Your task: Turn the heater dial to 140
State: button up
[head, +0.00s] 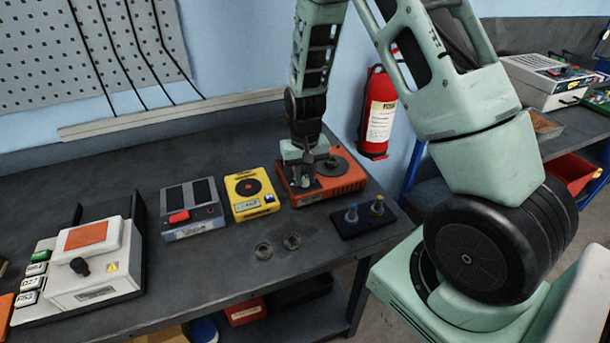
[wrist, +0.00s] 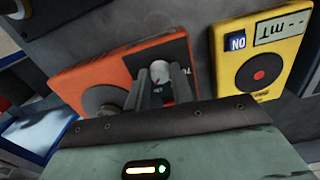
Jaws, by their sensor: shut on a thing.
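The heater is an orange box (head: 347,184) with a dark round plate (head: 338,166) on top, standing at the back right of the bench. My gripper (head: 302,182) points down over the heater's left part. In the wrist view the heater (wrist: 72,83) shows its dark panel between my fingers. My gripper (wrist: 161,92) is shut on the dial (wrist: 160,72), a pale round knob with a finger on each side. The fingers cover most of the dial's scale, and I cannot read its setting.
A yellow device (head: 243,207) with a red-centred dark disc stands close left of the heater; it also shows in the wrist view (wrist: 286,72). A grey device (head: 190,212) with a red button is further left. A black holder (head: 362,223) with two small knobbed pieces sits in front.

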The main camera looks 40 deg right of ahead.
aim_at(305, 179)
jog(key=shift+w+m, duration=0.1)
jog(key=shift+m, duration=1.8)
jog(key=o, duration=1)
jog(key=shift+r, duration=0.1)
notch_tip(305, 179, up, 17)
jog(key=shift+r+b, duration=0.15)
jog(key=shift+b, duration=0.65)
